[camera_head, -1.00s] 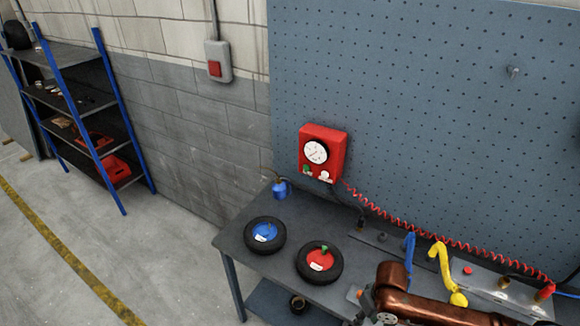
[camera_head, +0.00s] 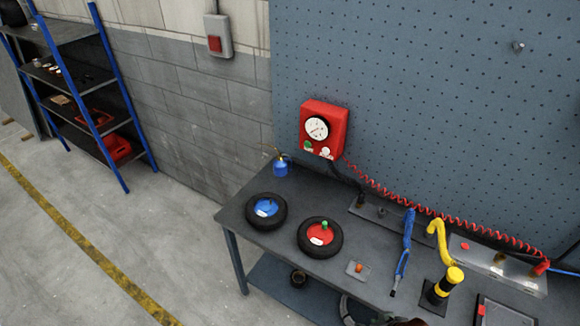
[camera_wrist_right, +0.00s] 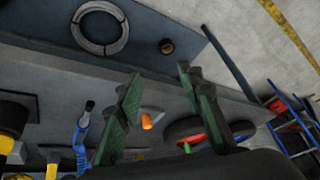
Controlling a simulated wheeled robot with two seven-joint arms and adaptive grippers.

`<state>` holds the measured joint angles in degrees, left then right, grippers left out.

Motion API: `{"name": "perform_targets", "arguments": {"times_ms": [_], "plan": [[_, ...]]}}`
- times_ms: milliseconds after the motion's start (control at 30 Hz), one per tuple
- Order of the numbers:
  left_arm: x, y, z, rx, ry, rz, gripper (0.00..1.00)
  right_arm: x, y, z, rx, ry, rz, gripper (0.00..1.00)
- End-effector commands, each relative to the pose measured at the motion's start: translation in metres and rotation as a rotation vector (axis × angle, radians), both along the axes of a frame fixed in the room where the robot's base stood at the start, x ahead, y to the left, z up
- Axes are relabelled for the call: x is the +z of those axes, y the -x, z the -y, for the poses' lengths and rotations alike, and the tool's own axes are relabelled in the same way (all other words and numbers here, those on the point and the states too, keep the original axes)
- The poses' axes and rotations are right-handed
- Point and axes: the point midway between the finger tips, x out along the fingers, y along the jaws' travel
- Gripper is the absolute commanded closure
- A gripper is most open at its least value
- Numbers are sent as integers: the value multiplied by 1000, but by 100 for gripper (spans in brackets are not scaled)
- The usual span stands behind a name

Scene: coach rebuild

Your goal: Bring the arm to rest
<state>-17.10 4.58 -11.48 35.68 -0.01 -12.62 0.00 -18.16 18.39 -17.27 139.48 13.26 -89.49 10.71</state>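My right gripper (camera_wrist_right: 160,76) is open in the right wrist view, its two green fingers apart with nothing between the tips. It hangs near the workbench, and the bench things show beyond it. In the head view the gripper is not seen; only a small dark red piece, likely my arm, shows at the bottom edge. My left gripper is in neither view. A small orange piece (camera_head: 359,267) sits on a light plate on the bench. It also shows beyond the fingers in the right wrist view (camera_wrist_right: 147,121).
The bench (camera_head: 232,214) holds a blue-hubbed wheel (camera_head: 266,208), a red-hubbed wheel (camera_head: 319,235), a blue can (camera_head: 280,168), a blue coiled tool (camera_head: 406,240) and a yellow-black tool (camera_head: 443,287). A red gauge box (camera_head: 337,116) hangs on the pegboard. Floor at left is clear.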

Motion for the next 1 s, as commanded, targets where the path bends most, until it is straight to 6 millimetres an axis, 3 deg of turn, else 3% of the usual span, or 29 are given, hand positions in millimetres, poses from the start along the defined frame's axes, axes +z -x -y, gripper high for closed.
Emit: {"name": "perform_targets", "arguments": {"times_ms": [200, 433, 767, 867, 1000], "plan": [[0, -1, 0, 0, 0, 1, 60, -18, 58, 61, -146, 94, -53, 65], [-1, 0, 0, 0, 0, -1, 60, -30, 111, 105, -241, 182, -119, 65], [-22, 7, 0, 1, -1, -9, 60, -151, 88, 99, -213, 172, -153, 65], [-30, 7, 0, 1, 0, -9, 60, -198, 88, 97, -205, 170, -171, 65], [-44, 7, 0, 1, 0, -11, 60, -284, 96, 93, -189, 167, -199, 65]]}}
